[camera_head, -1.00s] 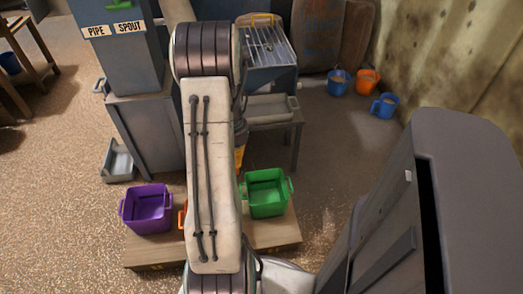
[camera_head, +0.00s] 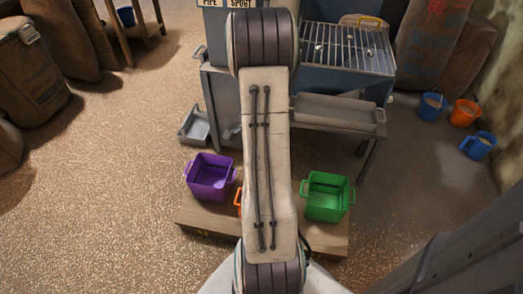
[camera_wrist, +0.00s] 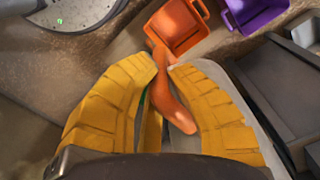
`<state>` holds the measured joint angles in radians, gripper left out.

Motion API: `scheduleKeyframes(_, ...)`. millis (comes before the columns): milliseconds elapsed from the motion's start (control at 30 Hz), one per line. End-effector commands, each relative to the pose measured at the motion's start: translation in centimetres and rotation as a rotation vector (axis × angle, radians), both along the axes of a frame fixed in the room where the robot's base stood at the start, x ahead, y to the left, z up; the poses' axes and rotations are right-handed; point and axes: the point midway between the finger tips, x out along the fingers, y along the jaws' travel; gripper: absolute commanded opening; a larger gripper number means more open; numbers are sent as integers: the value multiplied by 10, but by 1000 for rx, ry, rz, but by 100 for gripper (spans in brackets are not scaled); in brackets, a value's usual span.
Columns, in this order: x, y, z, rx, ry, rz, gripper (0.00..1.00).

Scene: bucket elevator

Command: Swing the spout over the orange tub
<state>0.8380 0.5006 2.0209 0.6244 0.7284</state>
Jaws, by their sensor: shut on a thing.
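My gripper (camera_wrist: 164,68) has yellow ribbed fingers, one on each side of an orange elongated piece (camera_wrist: 176,107), and is shut on it. This piece appears to be part of the spout, but the fingers hide some of it. Its far end overlaps the near edge of the orange tub (camera_wrist: 181,28) in the wrist view; I cannot tell the height between them. In the head view, my arm hides most of the orange tub (camera_head: 238,203), which stands between the purple tub (camera_head: 211,179) and the green tub (camera_head: 326,197). My gripper is hidden there.
The tubs stand on a low wooden platform (camera_head: 205,222). The grey machine (camera_head: 228,110) with a grated hopper (camera_head: 347,48) and a tray (camera_head: 338,112) stands behind. Small buckets (camera_head: 464,113) stand at right, sacks at left. The purple tub also shows in the wrist view (camera_wrist: 255,13).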

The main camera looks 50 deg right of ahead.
Motion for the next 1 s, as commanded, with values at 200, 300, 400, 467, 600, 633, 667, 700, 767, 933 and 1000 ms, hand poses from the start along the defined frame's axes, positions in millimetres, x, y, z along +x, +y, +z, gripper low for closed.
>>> scheduleKeyframes(200, -2, 2, -2, 8, 7, 2, 0)
scheduleKeyframes(300, -2, 2, -2, 8, 7, 2, 21)
scheduleKeyframes(400, -1, 2, -1, 6, 5, 2, 30)
scheduleKeyframes(467, -1, 1, -1, 5, 4, 2, 35)
scheduleKeyframes(600, -1, 1, -1, 3, 2, 1, 41)
scheduleKeyframes(633, -1, 1, 0, 2, 2, 1, 41)
scheduleKeyframes(667, -1, 0, 0, 2, 2, 1, 41)
scheduleKeyframes(700, -1, 0, 0, 2, 2, 1, 41)
scheduleKeyframes(767, -1, 0, 0, 1, 1, 1, 41)
scheduleKeyframes(933, 0, -1, 9, -1, -1, 1, 41)
scheduleKeyframes(1000, 0, -1, 17, -1, -1, 1, 41)
